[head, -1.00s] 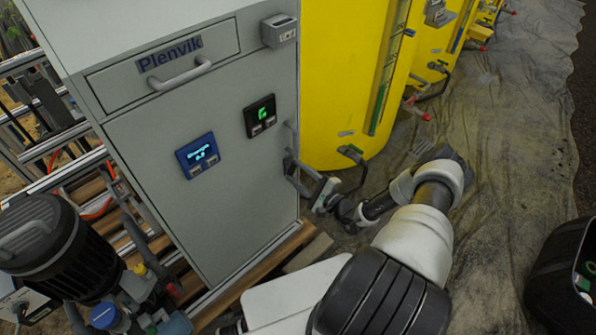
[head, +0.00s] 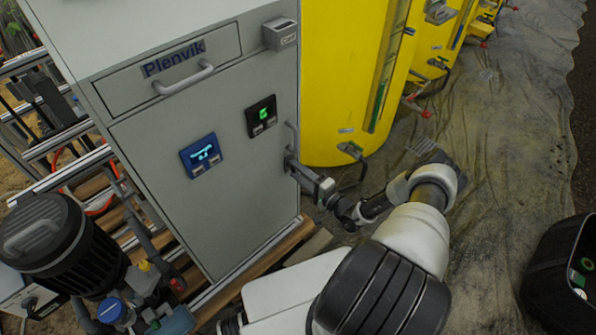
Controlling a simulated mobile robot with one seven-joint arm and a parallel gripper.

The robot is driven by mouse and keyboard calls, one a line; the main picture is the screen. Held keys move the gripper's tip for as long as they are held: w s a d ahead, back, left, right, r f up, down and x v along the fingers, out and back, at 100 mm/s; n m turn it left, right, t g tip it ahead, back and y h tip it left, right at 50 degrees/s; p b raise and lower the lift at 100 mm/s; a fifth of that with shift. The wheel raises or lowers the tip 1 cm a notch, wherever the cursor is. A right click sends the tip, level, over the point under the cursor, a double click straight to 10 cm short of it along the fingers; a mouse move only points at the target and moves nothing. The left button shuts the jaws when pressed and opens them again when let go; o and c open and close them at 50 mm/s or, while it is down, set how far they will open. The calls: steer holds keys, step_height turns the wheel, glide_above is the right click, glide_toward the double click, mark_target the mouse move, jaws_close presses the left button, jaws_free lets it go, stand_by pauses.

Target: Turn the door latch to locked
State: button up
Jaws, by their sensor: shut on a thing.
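The grey cabinet (head: 170,225) marked Plenvik stands at the left of centre, with its door closed as far as I can see. My gripper (head: 293,165) is at the right edge of the door, just below a slim vertical grey handle (head: 292,136). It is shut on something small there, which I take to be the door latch. My fingers hide the latch, so its angle cannot be read. My arm reaches in from the lower right.
A drawer with a handle (head: 184,79) is above the door. A blue display (head: 200,155) and a black display (head: 262,117) are on the door. Yellow tanks (head: 338,70) stand close at right. A black motor (head: 55,245) is at lower left, a black bin (head: 562,275) at lower right.

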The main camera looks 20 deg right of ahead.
stand_by(0.4)
steer(key=o, duration=1.1)
steer(key=shift+c, duration=0.2)
